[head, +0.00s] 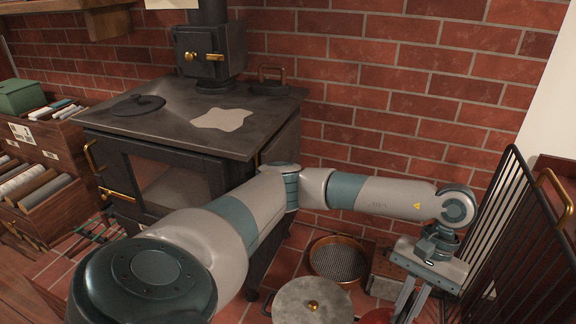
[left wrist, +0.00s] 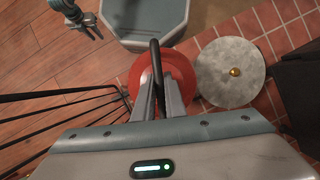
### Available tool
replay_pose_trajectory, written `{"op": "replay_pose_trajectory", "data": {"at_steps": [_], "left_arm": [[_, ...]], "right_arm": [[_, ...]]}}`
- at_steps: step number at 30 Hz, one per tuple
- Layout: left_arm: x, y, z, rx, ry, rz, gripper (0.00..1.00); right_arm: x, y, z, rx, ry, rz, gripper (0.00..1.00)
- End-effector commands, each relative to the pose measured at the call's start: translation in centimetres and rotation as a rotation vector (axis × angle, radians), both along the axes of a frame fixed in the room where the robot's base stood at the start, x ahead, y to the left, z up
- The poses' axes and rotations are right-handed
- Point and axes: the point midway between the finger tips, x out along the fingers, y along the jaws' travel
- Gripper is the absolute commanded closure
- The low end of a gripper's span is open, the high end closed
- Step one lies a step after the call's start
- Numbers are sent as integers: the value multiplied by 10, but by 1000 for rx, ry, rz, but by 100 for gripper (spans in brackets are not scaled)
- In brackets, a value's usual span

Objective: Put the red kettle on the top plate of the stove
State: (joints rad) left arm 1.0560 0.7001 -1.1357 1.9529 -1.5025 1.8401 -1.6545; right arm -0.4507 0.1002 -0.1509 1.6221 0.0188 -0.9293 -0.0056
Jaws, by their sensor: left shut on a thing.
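The red kettle (left wrist: 133,82) stands low near the floor in the left wrist view; only a sliver of it (head: 377,316) shows at the bottom edge of the head view. My left gripper (left wrist: 160,82) is shut on its black arched handle (left wrist: 155,56). In the head view the left gripper (head: 411,300) points down at the lower right. The dark stove (head: 170,165) stands at the back left, and its top plate (head: 175,125) carries a pale irregular patch. My right gripper (left wrist: 92,30) shows small at the top left of the left wrist view; its jaws are unclear.
A round lid (head: 138,104) and a black handled iron (head: 268,82) lie on the top plate, beside the stovepipe (head: 211,50). A grey lidded pot (head: 312,302) and a sieve (head: 338,258) are on the floor. A black barred screen (head: 505,235) stands at the right.

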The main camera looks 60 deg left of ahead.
Motion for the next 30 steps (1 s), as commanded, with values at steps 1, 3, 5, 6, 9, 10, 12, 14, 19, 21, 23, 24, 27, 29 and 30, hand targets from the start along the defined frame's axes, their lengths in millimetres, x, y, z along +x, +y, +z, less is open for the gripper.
{"op": "replay_pose_trajectory", "data": {"at_steps": [1,3,5,6,9,10,12,14,19,21,23,24,27,29,30], "left_arm": [[1,4,10,0,-5,-56,100],[0,10,19,0,-5,-125,100],[-1,13,24,-1,-4,-171,100],[-1,15,28,-1,-4,-197,100],[-2,18,33,-1,-3,-239,100],[-2,19,34,-1,-3,-247,100],[-2,20,36,-3,-3,-258,100],[-2,20,36,-2,-2,-262,100],[-3,20,36,-3,-3,-261,100],[-2,20,36,-3,-3,-261,100],[-2,20,36,-3,-2,-260,100],[-3,20,36,-3,-2,-260,100],[-2,20,36,-3,-2,-260,100],[-2,20,35,-3,-2,-260,100],[-2,20,35,-3,-2,-260,100]], "right_arm": [[0,0,0,0,0,0,69],[0,0,0,0,0,0,69],[0,0,0,0,0,0,69],[0,0,0,0,0,0,69],[0,0,0,0,-1,0,69],[1,0,0,0,-1,0,69],[1,0,0,0,-1,0,69],[1,0,1,0,-1,0,69],[2,0,1,0,-2,0,69],[2,0,1,-1,-2,0,69],[2,0,1,0,-3,0,69],[2,0,1,0,-3,0,69],[3,0,1,0,-3,0,69],[3,0,1,0,-4,0,69],[3,0,1,0,-4,0,69]]}}
